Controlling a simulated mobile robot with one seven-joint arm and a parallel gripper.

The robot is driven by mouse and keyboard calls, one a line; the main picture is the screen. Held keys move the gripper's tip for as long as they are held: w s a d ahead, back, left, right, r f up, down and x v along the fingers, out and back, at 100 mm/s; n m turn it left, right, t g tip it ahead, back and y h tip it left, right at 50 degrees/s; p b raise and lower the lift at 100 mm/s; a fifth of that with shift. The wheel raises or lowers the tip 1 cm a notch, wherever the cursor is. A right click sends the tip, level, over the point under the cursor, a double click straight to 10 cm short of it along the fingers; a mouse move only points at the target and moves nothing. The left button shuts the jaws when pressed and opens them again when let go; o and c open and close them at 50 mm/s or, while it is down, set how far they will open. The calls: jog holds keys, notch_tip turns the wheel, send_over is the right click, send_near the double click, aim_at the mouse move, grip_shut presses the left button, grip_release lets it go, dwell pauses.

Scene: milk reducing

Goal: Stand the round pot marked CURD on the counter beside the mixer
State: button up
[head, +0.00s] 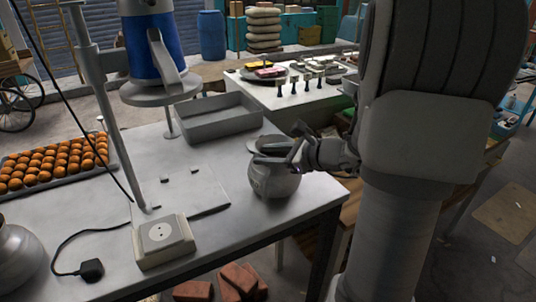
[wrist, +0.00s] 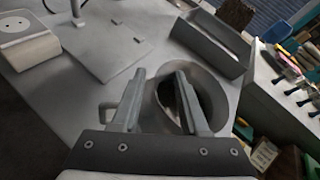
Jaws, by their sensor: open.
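A round grey metal pot (head: 273,181) stands upright on the counter (head: 215,235), near its right edge; I cannot read a CURD mark on it. The mixer (head: 156,50), with a blue motor housing on a grey stand, is to the left of the pot. My gripper (head: 277,154) is at the pot's mouth. In the wrist view my gripper (wrist: 159,77) is open, with its right finger over the pot's dark opening and its left finger outside or over the rim of the pot (wrist: 213,92). I cannot tell whether the fingers touch it.
A grey rectangular tray (head: 218,122) lies behind the pot. A socket box (head: 162,241) with a plug (head: 91,269) beside it sits at the front. A tray of orange balls (head: 50,163) is at the left. Another metal pot (head: 18,262) is partly cut off. Bare counter lies around the mixer's flat base plate.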

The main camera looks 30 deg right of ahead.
jog(key=shift+r, duration=0.2)
jog(key=v, duration=1.2)
jog(key=shift+f+b, duration=0.15)
jog(key=shift+b, duration=0.15)
